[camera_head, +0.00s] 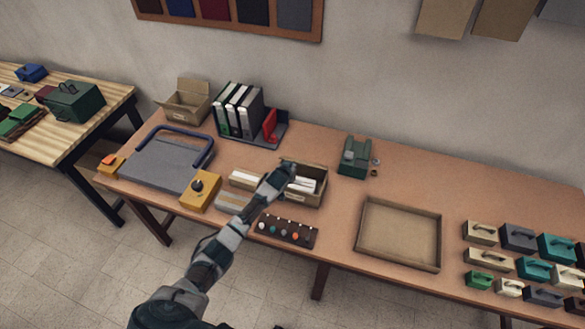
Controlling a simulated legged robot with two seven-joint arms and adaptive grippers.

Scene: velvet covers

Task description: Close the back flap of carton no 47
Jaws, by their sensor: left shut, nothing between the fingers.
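A small brown carton (312,198) stands open near the middle of the table, with white items inside. A pale label is on its front, too small to read. My left gripper (288,166) is shut and empty at the carton's back left; it hides that corner and part of the back edge. Whether it touches the carton I cannot tell. Another open carton (182,108) stands at the back left with a flap upright. I cannot read which carton is no 47. My right gripper is not in view.
Binders in a rack (240,112), a grey board with a blue bar (165,160) and a yellow box (201,190) stand left. A green device (355,158) and a shallow tray (400,234) are right, then several handled blocks (518,237). A peg strip (287,231) lies in front.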

